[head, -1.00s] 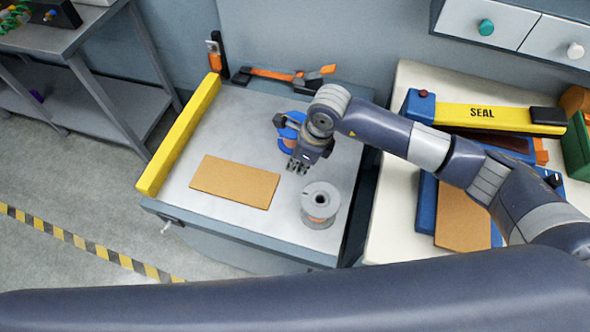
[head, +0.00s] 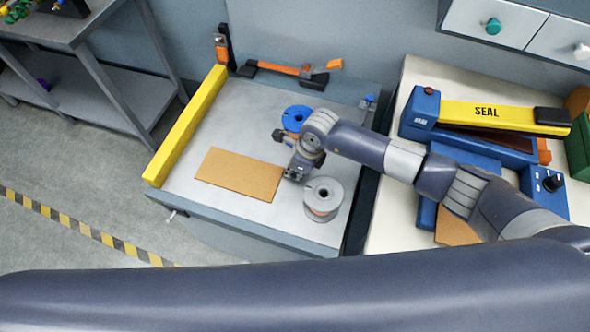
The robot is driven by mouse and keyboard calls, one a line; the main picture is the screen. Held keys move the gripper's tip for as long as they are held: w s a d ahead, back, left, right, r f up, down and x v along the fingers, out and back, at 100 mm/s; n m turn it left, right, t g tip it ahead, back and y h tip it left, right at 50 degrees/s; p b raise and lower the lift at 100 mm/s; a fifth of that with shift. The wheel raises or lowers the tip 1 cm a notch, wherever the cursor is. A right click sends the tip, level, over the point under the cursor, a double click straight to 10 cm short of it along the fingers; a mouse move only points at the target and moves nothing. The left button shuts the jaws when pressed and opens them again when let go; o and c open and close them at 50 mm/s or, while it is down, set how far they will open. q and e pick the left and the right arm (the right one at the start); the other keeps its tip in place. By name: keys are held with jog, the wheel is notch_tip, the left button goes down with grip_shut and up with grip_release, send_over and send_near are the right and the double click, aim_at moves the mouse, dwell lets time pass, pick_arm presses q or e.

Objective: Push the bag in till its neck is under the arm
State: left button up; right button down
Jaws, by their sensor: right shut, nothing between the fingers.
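The sealer's yellow arm (head: 495,114), marked SEAL, lies across its blue body (head: 420,108) on the pale bench at the right. A dark brown piece shows just below the yellow arm; I cannot tell whether it is the bag. A tan piece (head: 455,233) lies nearer me, partly hidden by my right arm, and I cannot tell whether it is the bag either. My right gripper (head: 291,177) is shut and empty over the metal table, well left of the sealer, between the tan board and the grey spool. My left gripper is out of view.
The metal table holds a tan board (head: 239,174), a grey spool (head: 323,199), a blue spool (head: 297,117) and a yellow side bar (head: 187,125). An orange-and-black tool (head: 290,71) lies at the back. A blue box with a black knob (head: 545,191) stands right of my arm.

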aim_at(265, 168)
jog(key=w+a+b, duration=0.1)
jog(key=a+b, duration=0.1)
jog(key=w+a+b, duration=0.1)
jog(key=a+b, duration=0.1)
jog(key=w+a+b, duration=0.1)
jog(key=a+b, duration=0.1)
jog(key=a, duration=0.1)
jog(key=shift+f, duration=0.25)
jog(key=shift+w+a+r+b, duration=0.1)
jog(key=shift+a+r+b, duration=0.05)
jog(key=shift+a+b, duration=0.3)
jog(key=shift+r, duration=0.1)
